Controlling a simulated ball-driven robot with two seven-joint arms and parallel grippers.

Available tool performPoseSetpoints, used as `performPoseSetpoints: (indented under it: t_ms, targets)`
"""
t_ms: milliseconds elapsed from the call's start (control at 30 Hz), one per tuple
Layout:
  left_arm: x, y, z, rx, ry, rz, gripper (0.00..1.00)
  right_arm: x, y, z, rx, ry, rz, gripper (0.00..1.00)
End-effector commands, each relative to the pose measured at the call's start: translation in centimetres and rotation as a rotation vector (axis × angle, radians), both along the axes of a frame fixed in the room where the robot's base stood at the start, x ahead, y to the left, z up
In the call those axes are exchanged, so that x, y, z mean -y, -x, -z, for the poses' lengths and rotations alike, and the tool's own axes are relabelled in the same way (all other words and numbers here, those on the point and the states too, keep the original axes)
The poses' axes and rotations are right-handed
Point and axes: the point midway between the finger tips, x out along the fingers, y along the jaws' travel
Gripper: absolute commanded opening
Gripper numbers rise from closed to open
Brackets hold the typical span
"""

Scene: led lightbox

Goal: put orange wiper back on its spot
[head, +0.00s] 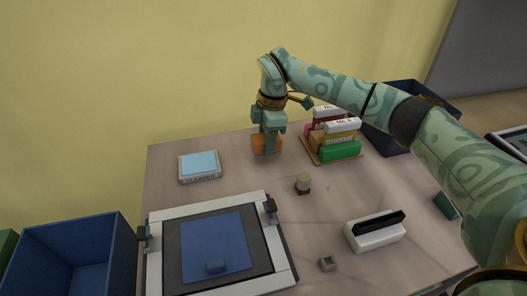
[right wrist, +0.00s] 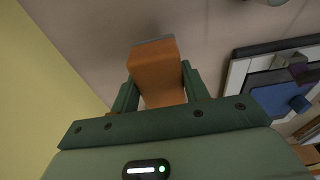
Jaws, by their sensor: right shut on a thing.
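The orange wiper (head: 260,145) is a small orange block at the back middle of the table (head: 165,203). My right gripper (head: 268,138) points down and is shut on it. In the right wrist view the orange wiper (right wrist: 157,70) sits between the fingers of my right gripper (right wrist: 158,92), with a grey strip along its far end. I cannot tell whether it touches the table. A wooden tray (head: 308,154) to its right holds several coloured blocks with white labelled tops and a green block (head: 340,151) in front. My left gripper is not in view.
A blue-topped cleaner pad (head: 200,166) lies to the left. A framed lightbox (head: 155,272) with a blue sheet (head: 215,240) is in front. Blue bins (head: 72,258) flank the table.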

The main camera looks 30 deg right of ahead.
Motion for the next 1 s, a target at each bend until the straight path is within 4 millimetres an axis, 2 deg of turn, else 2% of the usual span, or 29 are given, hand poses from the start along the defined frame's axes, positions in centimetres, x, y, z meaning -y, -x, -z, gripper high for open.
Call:
performPoseSetpoints:
  t_ms: [100, 200, 267, 367, 633, 667, 733, 1000]
  targets:
    - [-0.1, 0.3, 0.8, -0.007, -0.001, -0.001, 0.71, 0.1, -0.8, 1.3, -0.002, -0.001, 0.001, 0.27]
    - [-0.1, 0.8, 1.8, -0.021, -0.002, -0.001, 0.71, 0.2, -0.8, 3.5, -0.005, 0.001, -0.001, 0.27]
    - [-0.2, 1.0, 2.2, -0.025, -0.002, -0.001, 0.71, 0.1, -0.7, 4.2, -0.003, 0.000, -0.001, 0.27]
    - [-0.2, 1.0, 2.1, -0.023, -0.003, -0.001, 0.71, 0.1, -0.7, 4.1, 0.001, 0.001, -0.001, 0.24]
    - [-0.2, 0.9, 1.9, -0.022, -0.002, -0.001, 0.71, 0.1, -0.7, 4.1, 0.001, 0.000, 0.000, 0.24]
    - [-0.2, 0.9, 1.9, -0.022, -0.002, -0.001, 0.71, 0.1, -0.7, 4.2, 0.001, 0.001, 0.000, 0.48]
    - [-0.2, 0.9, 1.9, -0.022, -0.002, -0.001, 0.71, 0.1, -0.7, 4.2, 0.001, 0.000, 0.000, 0.67]
    - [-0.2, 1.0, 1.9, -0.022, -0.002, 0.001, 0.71, 0.1, -0.7, 4.1, 0.001, 0.000, 0.000, 0.67]
